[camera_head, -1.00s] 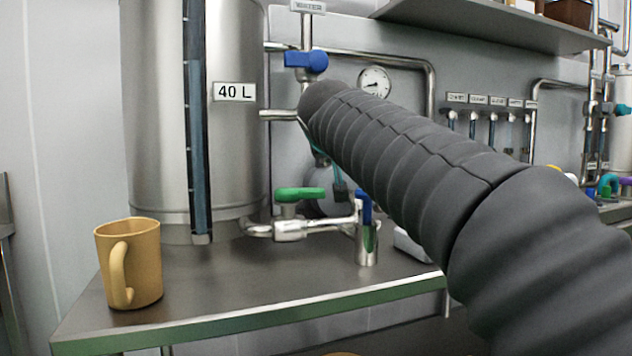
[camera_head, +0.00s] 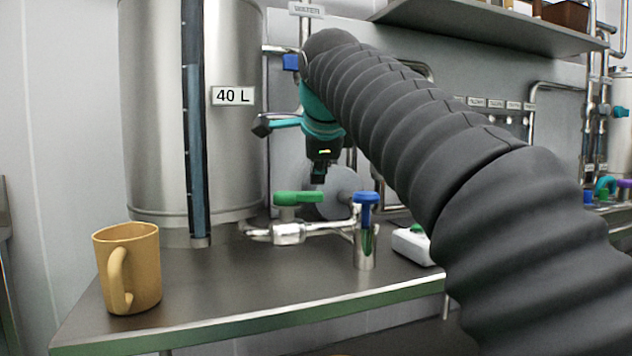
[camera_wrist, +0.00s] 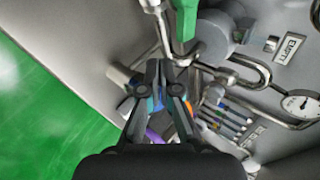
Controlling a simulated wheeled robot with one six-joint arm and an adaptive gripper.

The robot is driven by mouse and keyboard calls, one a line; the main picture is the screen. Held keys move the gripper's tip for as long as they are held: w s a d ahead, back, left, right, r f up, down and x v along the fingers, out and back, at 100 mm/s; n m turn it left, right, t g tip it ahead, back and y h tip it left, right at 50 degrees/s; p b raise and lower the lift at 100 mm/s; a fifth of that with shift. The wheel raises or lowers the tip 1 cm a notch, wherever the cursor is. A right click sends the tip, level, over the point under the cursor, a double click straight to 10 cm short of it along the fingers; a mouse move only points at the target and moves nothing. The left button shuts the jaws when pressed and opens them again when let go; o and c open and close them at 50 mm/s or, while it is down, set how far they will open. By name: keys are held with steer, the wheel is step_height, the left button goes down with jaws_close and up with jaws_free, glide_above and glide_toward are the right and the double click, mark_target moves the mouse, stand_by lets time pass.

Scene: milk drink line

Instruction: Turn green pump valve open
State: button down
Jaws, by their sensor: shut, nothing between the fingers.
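The green valve handle (camera_head: 299,197) sits on a horizontal metal pipe at the foot of the steel 40 L tank (camera_head: 235,150). The handle lies along the pipe in the head view. A green part (camera_wrist: 186,18), which looks like this handle, shows at the top of the wrist view. My gripper (camera_head: 319,175) points down above and slightly right of the handle, apart from it. In the wrist view my gripper (camera_wrist: 168,72) has its fingers together with nothing between them.
A blue valve handle (camera_head: 365,198) stands on the tap just right of the green one. A tan mug (camera_head: 128,268) is at the bench's left. A white box (camera_head: 414,246) with a green button lies at the right. The bench front is clear.

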mark_target(298, 197)
steer(key=w+r+x, duration=0.1)
steer(key=r+x, duration=0.1)
steer(key=x, duration=1)
steer(key=shift+w, duration=0.35)
